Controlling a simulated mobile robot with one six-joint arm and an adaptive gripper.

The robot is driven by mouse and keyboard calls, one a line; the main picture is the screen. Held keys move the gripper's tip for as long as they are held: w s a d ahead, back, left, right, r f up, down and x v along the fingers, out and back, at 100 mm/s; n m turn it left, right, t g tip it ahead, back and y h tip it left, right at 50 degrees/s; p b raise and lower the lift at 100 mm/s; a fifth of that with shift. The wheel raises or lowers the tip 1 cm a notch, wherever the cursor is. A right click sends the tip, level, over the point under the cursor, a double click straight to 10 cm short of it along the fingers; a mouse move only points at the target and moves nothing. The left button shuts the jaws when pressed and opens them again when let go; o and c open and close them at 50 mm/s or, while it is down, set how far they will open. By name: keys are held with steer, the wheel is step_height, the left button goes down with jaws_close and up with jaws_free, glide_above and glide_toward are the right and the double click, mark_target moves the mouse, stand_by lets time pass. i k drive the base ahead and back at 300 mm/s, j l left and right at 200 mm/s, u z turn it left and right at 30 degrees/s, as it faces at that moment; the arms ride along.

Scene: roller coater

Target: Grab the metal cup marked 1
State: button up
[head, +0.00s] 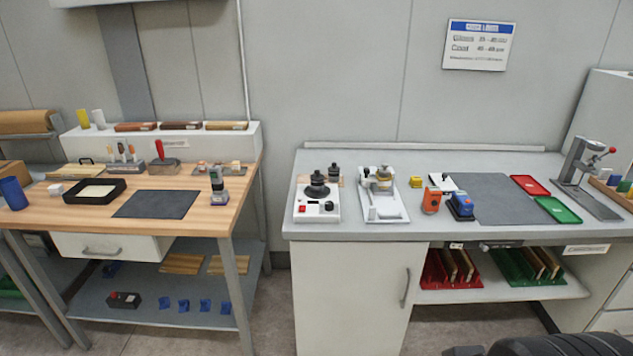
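No cup with a readable mark 1 can be made out at this size. A small metallic, cup-like cylinder (384,178) with a yellowish part stands on a white device (386,212) on the grey-topped bench at the right; I cannot tell whether it is the cup. Small orange and metallic pieces (218,169) sit in a row at the back of the wooden bench, too small to identify. My gripper's fingers do not show. A dark rounded part at the bottom right edge looks like part of my own body.
The wooden bench (188,190) holds a black tray (95,191) and a dark mat (156,204). The grey bench holds a hot-plate-like device (317,205), orange and blue tools, a grey mat (488,190), red and green trays, and a lever press (582,165). A floor gap separates the benches.

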mark_target(315, 187)
steer(key=i+j+u, duration=0.1)
steer(key=i+u, duration=0.25)
steer(key=i, duration=0.3)
steer(key=i+u, duration=0.35)
steer(key=i, duration=0.35)
steer(key=i+l+u, duration=0.35)
steer(key=i, duration=0.3)
